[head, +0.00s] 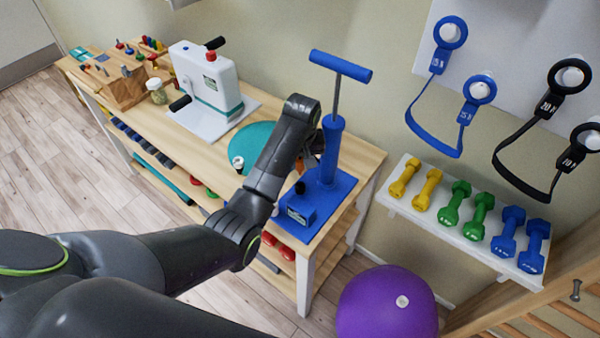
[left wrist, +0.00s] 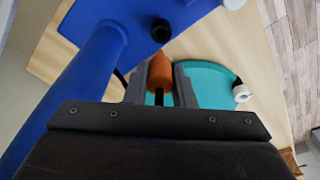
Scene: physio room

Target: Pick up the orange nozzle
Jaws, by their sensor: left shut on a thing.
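The orange nozzle (left wrist: 160,69) shows in the left wrist view, between the two dark fingers of my left gripper (left wrist: 159,82). The gripper is shut on it. A thin black piece runs from the nozzle toward the palm. My right gripper is out of view.
The wooden table (head: 362,158) also carries a teal disc (head: 250,143) and a white machine (head: 207,80) with black handles. Dumbbells lie on a white wall shelf (head: 450,232) at right. A purple ball (head: 385,310) rests on the floor.

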